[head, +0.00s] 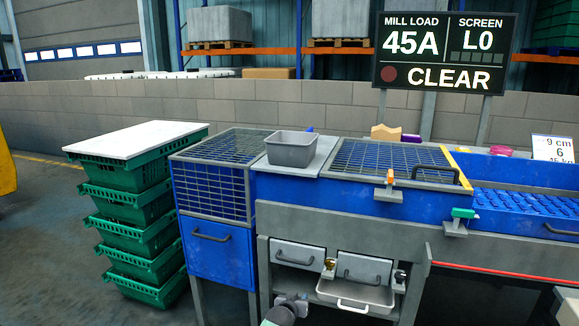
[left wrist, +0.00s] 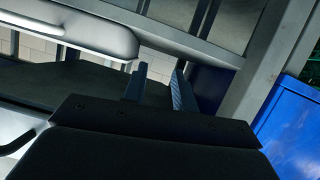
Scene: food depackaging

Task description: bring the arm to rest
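My left gripper (head: 291,300) shows at the bottom of the head view, low in front of the blue-and-grey workstation. It is left of the pulled-out grey tray (head: 355,296) and below the closed grey drawer (head: 298,254). In the left wrist view its two dark fingers stand apart with nothing between them, so the gripper (left wrist: 160,88) is open and empty. A pale rounded tray edge (left wrist: 75,25) and grey frame bars lie beyond the fingers there. My right gripper is in neither view.
A stack of green crates (head: 135,203) with a white lid stands at the left. A grey bin (head: 291,149) sits on the worktop between two mesh grids. Small levers (head: 389,188) stick out along the front. A sign (head: 443,52) reads CLEAR. The floor at the lower left is clear.

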